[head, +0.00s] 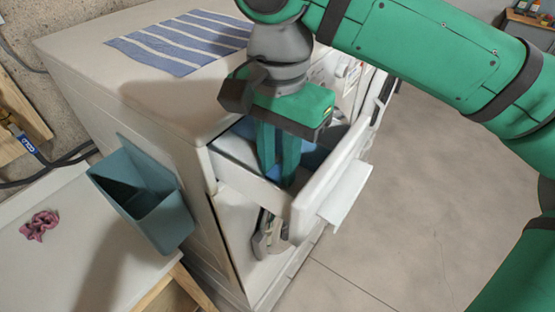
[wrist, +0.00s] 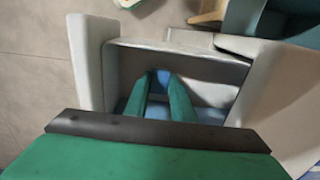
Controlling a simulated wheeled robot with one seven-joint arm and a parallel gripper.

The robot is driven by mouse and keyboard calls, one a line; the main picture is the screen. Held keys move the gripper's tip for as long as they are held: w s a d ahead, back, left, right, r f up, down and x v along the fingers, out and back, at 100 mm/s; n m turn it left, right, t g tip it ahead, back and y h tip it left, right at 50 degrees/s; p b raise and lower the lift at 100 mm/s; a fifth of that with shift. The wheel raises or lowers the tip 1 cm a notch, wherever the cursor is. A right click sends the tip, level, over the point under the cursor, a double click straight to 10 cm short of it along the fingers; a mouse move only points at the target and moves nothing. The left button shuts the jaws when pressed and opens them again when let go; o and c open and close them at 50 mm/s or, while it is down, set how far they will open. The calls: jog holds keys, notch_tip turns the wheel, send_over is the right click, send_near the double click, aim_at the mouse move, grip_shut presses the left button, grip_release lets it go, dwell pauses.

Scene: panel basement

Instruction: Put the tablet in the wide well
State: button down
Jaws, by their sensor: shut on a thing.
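A pulled-out drawer (head: 250,178) projects from the white machine, and my gripper (head: 278,178) points down into it. In the wrist view my gripper (wrist: 161,80) has its two green fingers closed around a small blue thing (wrist: 161,77), which seems to be the tablet. The fingers hide most of it, and in the head view I cannot pick it out. The drawer's inside shows pale walls (wrist: 210,92) and blue areas beside the fingers. I cannot tell which compartment is the wide well, or whether the blue thing touches the floor.
The drawer's white front (head: 325,180) stands close to my fingers. A striped blue cloth (head: 185,42) lies on the machine's top. A teal bin (head: 145,195) hangs on its left side, beside a white surface with a pink scrunchie (head: 38,226). The floor (head: 420,190) at right is clear.

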aim_at(278, 173)
jog(key=shift+s+f, duration=0.15)
jog(key=c, duration=1.5)
grip_release()
jog(key=shift+d+r, duration=0.1)
jog(key=shift+r, duration=0.15)
notch_tip(278, 173, up, 12)
jog(key=shift+f, duration=0.1)
